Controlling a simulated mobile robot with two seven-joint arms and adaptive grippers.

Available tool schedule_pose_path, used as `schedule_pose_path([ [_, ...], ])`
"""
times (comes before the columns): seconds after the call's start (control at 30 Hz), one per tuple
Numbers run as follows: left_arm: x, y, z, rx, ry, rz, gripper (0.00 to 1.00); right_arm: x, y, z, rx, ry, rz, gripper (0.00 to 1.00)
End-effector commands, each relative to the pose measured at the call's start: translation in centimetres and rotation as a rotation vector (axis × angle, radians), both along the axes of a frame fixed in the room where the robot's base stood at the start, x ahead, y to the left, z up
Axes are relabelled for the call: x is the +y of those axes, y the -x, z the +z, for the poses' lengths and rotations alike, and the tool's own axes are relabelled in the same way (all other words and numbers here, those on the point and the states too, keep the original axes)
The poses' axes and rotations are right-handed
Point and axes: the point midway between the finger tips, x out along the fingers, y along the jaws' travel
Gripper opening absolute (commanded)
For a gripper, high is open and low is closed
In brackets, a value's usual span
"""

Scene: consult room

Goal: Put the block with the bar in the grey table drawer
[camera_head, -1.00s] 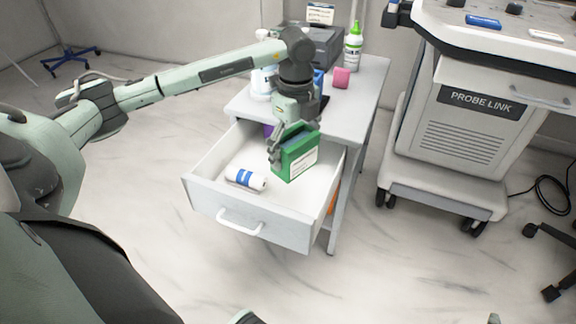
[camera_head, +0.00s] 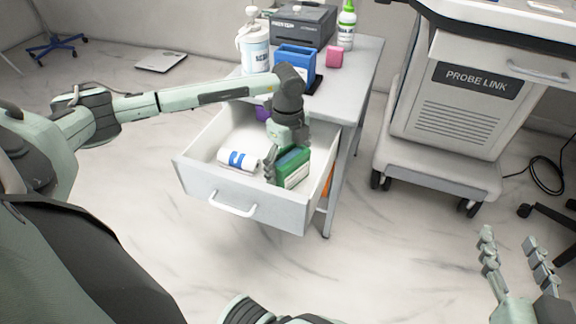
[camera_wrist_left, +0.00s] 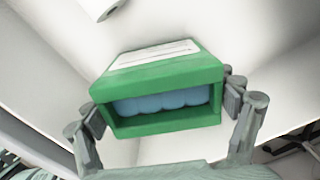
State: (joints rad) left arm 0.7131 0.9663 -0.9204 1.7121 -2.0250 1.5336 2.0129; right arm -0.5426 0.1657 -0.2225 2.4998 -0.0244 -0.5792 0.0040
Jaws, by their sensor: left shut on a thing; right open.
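My left gripper (camera_head: 287,160) is shut on a green box (camera_head: 293,169) with a pale label and a blue filling. In the left wrist view the green box (camera_wrist_left: 165,88) sits between the two fingers, with its open side showing rounded blue contents. The box is low inside the open drawer (camera_head: 270,208) of the grey table, at its right side; I cannot tell whether it touches the floor. A pink block (camera_head: 334,56) stands on the table top (camera_head: 366,62). I cannot make out a block with a bar. My right gripper (camera_head: 518,266) is open and empty at the lower right.
A white roll with blue bands (camera_head: 238,159) lies in the drawer, left of the green box. A purple thing (camera_head: 263,113) is at the drawer's back. A white tub (camera_head: 256,50), blue box (camera_head: 294,62), printer (camera_head: 303,24) and green-capped bottle (camera_head: 347,26) stand on the table. A cart (camera_head: 440,150) is at right.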

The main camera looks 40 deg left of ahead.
Motion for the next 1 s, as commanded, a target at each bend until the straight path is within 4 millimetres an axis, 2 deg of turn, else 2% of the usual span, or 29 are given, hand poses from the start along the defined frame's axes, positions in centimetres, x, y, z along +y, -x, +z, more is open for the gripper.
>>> schedule_pose_path([
  [0.47, 0.02, -0.11, -0.17, -0.003, -0.001, 0.0, 0.33, 0.3, -0.06, 0.58, -0.028, -0.012, 0.006, 0.45],
  [0.5, 0.03, -0.04, -0.24, -0.001, -0.001, 0.0, 0.9, 0.33, -0.06, 0.65, -0.029, -0.013, 0.006, 0.45],
  [0.6, 0.02, -0.03, -0.23, -0.001, -0.001, 0.0, 1.0, 0.32, -0.05, 0.64, -0.028, -0.013, 0.006, 0.45],
  [1.0, 0.03, -0.05, 0.04, -0.001, -0.001, 0.0, 1.0, 0.28, -0.01, 0.56, -0.018, -0.009, 0.005, 0.45],
])
